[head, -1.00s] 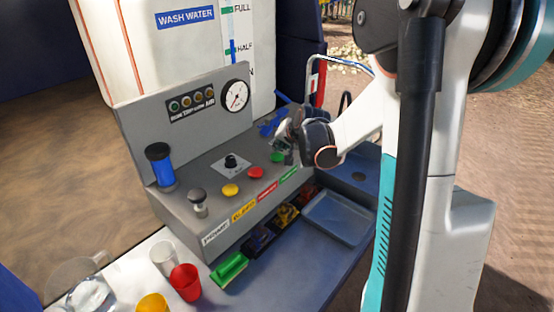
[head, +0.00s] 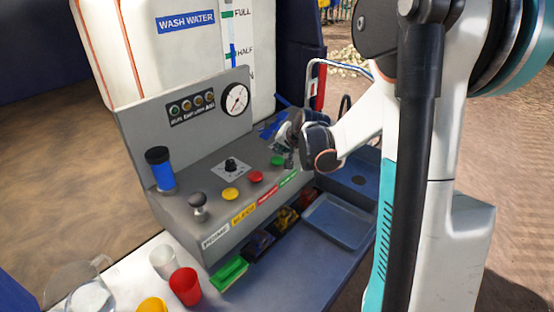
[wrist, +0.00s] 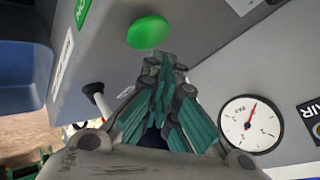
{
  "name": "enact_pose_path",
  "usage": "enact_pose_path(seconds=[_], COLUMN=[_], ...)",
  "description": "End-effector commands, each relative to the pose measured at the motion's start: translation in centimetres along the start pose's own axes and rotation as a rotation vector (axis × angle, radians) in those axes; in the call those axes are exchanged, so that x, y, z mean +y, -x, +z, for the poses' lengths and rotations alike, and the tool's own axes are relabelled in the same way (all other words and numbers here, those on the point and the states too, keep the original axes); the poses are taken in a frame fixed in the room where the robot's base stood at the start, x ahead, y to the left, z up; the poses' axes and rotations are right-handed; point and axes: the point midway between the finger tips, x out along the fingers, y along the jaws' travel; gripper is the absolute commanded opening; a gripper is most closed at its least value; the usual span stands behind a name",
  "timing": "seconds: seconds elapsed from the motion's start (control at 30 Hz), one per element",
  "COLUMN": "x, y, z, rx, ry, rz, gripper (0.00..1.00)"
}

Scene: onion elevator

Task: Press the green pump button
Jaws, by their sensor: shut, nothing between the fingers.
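The green button (head: 277,160) is a round domed cap at the right end of the row of buttons on the grey control panel (head: 205,178). In the wrist view the green button (wrist: 148,32) is just beyond my fingertips, and a gap seems to show between them. My gripper (head: 288,158) is at the button's right side in the head view, partly over it. The teal-padded fingers of my gripper (wrist: 165,68) are closed together with nothing between them. I cannot tell the exact height of the fingertips above the button.
A red button (head: 256,177), a yellow button (head: 230,194) and a black knob (head: 231,163) are left of the green one. A gauge (head: 236,100) is on the upright back panel. A blue tray (head: 340,221) lies in front. Cups (head: 185,285) stand at lower left.

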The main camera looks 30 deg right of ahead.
Motion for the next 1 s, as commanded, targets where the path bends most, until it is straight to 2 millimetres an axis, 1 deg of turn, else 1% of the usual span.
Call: enact_pose_path(seconds=[0.27, 0.57, 1.0], x=[0.02, 0.46, 0.46], y=[-0.02, -0.61, -0.61], z=[0.01, 0.46, 0.46], rx=[0.000, 0.000, 0.000], ry=[0.000, 0.000, 0.000], rz=[0.000, 0.000, 0.000], gripper=[0.00, 0.00, 0.00])
